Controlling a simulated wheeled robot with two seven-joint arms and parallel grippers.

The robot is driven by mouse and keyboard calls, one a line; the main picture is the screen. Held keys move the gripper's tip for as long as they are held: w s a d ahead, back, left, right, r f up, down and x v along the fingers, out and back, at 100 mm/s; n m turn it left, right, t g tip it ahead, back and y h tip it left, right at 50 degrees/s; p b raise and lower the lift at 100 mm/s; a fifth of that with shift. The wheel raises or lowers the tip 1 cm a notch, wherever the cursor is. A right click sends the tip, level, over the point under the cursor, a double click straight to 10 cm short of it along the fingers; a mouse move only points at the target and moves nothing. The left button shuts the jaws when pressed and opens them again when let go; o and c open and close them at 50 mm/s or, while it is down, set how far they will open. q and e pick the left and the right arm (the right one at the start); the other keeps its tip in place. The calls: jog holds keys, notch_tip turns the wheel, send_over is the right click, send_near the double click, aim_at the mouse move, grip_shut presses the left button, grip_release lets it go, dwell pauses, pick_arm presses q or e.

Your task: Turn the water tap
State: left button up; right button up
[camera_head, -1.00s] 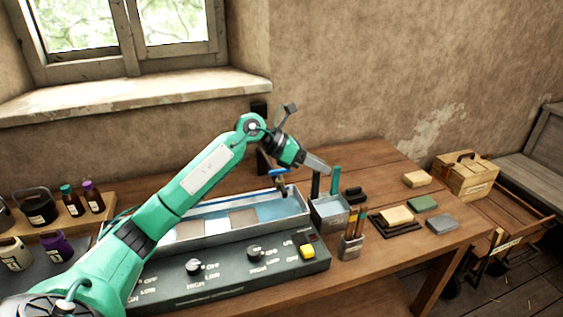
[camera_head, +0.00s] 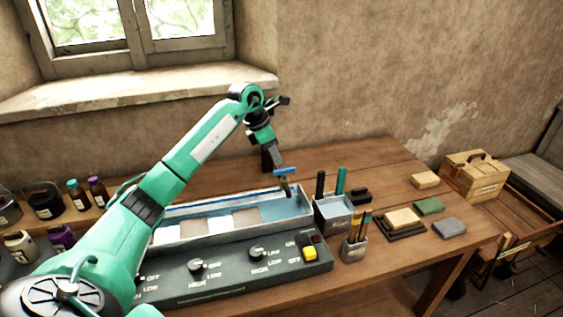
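The water tap has a blue handle (camera_head: 287,170) and a darker spout below it, over the right end of a long metal trough (camera_head: 304,203) with bluish water-like contents. My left gripper (camera_head: 276,157) points down just above and behind the blue handle. Its grey fingertip overlaps or nearly touches the handle in the picture; I cannot tell whether they touch. The fingers appear as one narrow shape, so the gap between them cannot be made out. My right gripper is out of view.
A dark control panel (camera_head: 225,270) with knobs and a yellow button lies in front of the trough. A grey holder (camera_head: 334,215), a pen cup (camera_head: 354,250) and several blocks stand to the right. Bottles (camera_head: 78,195) and mugs are at left. A wooden box (camera_head: 474,178) is far right.

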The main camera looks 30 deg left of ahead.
aim_at(284, 169)
pick_arm(q)
jog(key=p+x, duration=0.1)
jog(key=x, duration=0.4)
jog(key=shift+w+d+f, duration=0.1)
jog(key=shift+f, duration=0.2)
grip_shut()
